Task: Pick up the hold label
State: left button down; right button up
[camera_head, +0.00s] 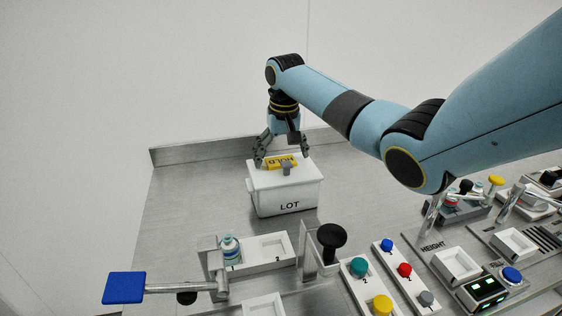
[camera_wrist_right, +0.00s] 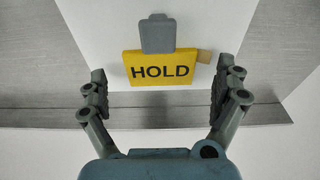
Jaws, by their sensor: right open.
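The yellow hold label (camera_head: 279,162) lies on top of the white LOT box (camera_head: 290,197), next to a small grey block on the lid. In the right wrist view the label (camera_wrist_right: 160,69) reads HOLD, with a grey tab (camera_wrist_right: 157,34) overlapping its edge. My right gripper (camera_head: 281,163) is above the box. Its two fingers are open, one on each side of the label in the right wrist view (camera_wrist_right: 159,88), with gaps between them and the label. My left gripper is not in view.
A blue-ended lever (camera_head: 124,287) is at the front left. A vial (camera_head: 230,248) stands in a numbered white tray (camera_head: 262,262) before the box. A black knob (camera_head: 331,236) and coloured buttons (camera_head: 382,304) stand at the front right. The metal table left of the box is clear.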

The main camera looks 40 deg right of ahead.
jog(key=shift+f, duration=0.1)
jog(key=shift+c, duration=0.3)
jog(key=c, duration=0.9)
jog(key=shift+c, duration=0.2)
